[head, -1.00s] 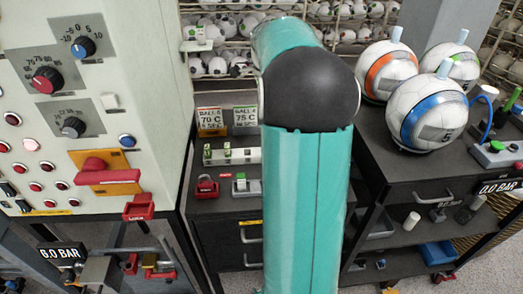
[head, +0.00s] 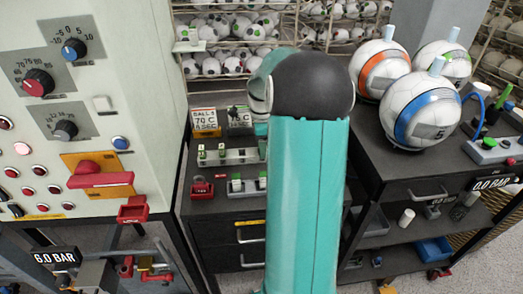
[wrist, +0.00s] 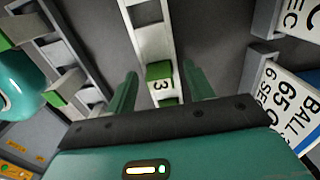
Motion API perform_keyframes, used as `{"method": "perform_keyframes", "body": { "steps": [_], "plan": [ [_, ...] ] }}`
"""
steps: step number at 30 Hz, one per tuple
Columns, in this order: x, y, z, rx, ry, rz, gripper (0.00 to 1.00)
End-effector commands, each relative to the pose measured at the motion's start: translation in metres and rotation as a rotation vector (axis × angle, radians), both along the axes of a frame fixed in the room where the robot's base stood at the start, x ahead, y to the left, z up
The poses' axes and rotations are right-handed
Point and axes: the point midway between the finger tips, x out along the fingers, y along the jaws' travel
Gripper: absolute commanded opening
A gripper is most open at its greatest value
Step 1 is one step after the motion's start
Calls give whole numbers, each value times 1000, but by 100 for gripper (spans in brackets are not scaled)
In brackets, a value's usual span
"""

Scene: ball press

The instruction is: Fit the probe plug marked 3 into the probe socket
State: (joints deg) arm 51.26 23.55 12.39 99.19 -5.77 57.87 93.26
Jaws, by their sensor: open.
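The plug marked 3 (wrist: 161,88), white with a green top, sits in a pale rack (wrist: 150,28) in the wrist view. My gripper (wrist: 160,76) is open, with one green finger on each side of the plug. Contact between the fingers and the plug cannot be made out. In the head view the rack (head: 240,157) with several green-topped plugs stands on the dark bench, and my arm covers its right end and the gripper. I cannot tell which fitting is the probe socket.
Two ball signs (head: 205,122) stand behind the rack. A red padlock (head: 201,189) and a grey block with green parts (head: 249,187) lie in front of it. A control panel (head: 85,130) rises at left. Large balls (head: 428,108) crowd the right bench.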

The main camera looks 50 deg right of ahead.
Motion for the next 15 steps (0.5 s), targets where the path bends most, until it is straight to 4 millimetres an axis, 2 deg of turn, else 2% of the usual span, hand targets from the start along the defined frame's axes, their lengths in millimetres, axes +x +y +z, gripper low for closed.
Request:
{"method": "perform_keyframes", "body": {
  "steps": [4, 11, 12, 15],
  "plan": [
    [0, 0, 0, 0, 0, 0, 53],
    [0, 0, 1, 0, 0, 0, 8],
    [0, 0, 1, 0, 0, 0, 5],
    [0, 0, 1, 0, 0, -1, 4]
  ]
}}
